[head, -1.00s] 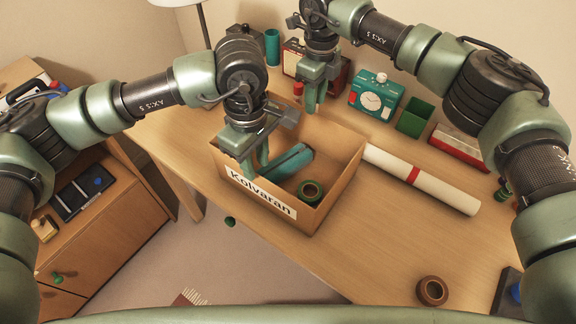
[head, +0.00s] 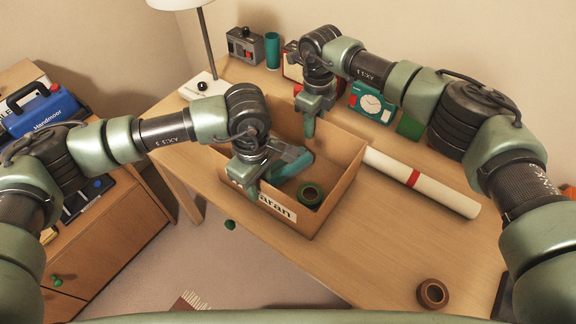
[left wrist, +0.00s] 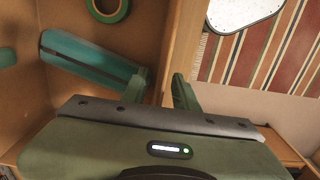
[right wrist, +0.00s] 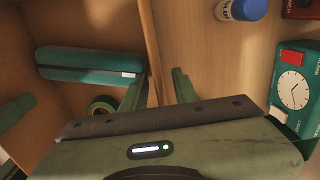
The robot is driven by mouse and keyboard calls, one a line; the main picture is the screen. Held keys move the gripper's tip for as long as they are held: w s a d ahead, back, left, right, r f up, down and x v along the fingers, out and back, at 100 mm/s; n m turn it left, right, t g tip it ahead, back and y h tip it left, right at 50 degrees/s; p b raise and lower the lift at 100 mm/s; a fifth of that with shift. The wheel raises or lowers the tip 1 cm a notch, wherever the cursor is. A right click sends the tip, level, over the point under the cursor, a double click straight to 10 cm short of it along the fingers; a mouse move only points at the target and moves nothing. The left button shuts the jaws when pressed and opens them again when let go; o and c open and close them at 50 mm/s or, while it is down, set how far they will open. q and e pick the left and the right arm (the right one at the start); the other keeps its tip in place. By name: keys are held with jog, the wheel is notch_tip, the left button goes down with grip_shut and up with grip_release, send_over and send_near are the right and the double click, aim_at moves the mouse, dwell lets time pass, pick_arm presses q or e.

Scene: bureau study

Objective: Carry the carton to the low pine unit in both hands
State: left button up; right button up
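The open carton (head: 338,190) stands on the desk, its label partly covered by my left gripper. Inside lie a teal case-like object (head: 292,163) and a green roll of tape (head: 311,194). My left gripper (head: 262,182) is at the near left wall; in the left wrist view its fingers (left wrist: 160,85) stand either side of that wall, apart. My right gripper (head: 309,127) is at the far wall; in the right wrist view its fingers (right wrist: 160,85) straddle the wall with a gap. The low pine unit (head: 115,245) is at the left.
A blue case (head: 45,112) and a dark tray stand on the unit. Floor shows between desk and unit.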

pick_arm(q)
grip_shut()
pick_arm(e)
grip_shut()
dwell(1.1)
